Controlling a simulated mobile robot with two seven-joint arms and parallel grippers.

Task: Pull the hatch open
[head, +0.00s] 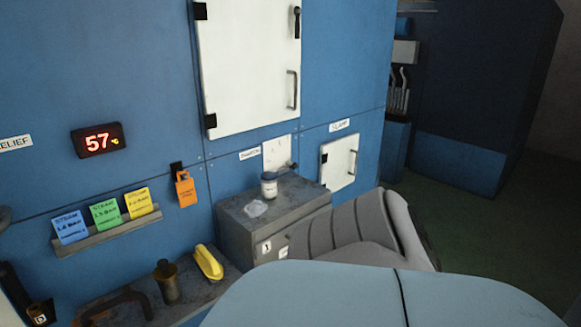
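A large white hatch (247,66) is set in the blue wall at the upper middle. It is shut, with black hinges on its left edge and a dark bar handle (292,90) on its right side. A black latch lever (297,22) sits above the handle. A smaller white hatch (339,162) is lower right on the same wall, also shut, with its own handle (352,162). I cannot tell which of the two the task means. Neither of my grippers is in view.
A grey cabinet (240,217) below the hatches bears a small jar (269,186). A yellow object (208,262) and a brass-coloured cylinder (167,281) sit on a bench at lower left. A grey ribbed shape and a pale blue rounded surface fill the lower right foreground.

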